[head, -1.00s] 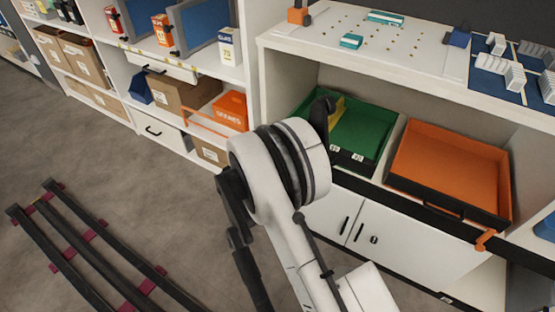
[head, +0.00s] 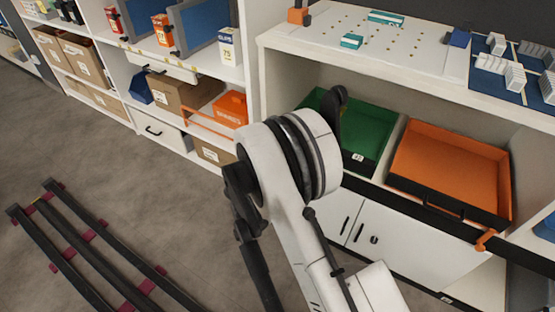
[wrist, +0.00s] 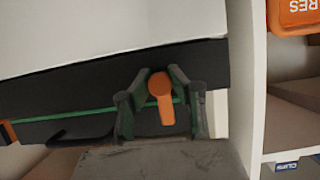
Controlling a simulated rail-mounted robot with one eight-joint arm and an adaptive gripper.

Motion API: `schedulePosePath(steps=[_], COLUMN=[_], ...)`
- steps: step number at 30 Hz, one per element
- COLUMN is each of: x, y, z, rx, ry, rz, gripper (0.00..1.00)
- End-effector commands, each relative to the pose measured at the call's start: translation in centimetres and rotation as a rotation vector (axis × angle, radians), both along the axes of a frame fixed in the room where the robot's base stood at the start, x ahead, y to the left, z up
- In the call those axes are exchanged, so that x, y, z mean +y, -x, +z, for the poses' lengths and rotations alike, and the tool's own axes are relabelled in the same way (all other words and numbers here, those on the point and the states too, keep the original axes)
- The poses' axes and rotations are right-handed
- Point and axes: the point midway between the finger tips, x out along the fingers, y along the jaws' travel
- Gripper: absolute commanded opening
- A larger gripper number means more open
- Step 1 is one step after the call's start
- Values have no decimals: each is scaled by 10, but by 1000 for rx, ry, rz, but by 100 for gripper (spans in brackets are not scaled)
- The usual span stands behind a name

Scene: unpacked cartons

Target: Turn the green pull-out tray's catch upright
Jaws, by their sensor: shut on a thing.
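The green tray (head: 368,134) sits in the shelf bay in the head view, its left part hidden behind my arm. In the wrist view its green edge (wrist: 65,115) runs along a black front bar (wrist: 75,90). The orange catch (wrist: 164,98) is at this bar, between the two fingers of my gripper (wrist: 159,84), which is shut on it. The catch's long part lies nearly along the picture's vertical, slightly tilted. My fingers cover its sides. In the head view the catch and fingertips are hidden behind my arm.
An orange tray (head: 452,168) with its own orange catch (head: 485,240) sits to the right of the green one. White cabinet doors (head: 345,215) are below. In the wrist view a white upright panel (wrist: 256,80) stands close to the right of my gripper.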

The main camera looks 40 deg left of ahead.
Motion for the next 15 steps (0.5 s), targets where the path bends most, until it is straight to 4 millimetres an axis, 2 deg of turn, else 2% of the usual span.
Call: schedulePosePath(steps=[3,4,9,15], x=[1,1,1,0], y=[0,0,0,0], z=[1,1,1,0], rx=[-2,-2,-1,-1], ry=[0,0,0,1], rz=[1,1,1,0], gripper=[0,19,40,40])
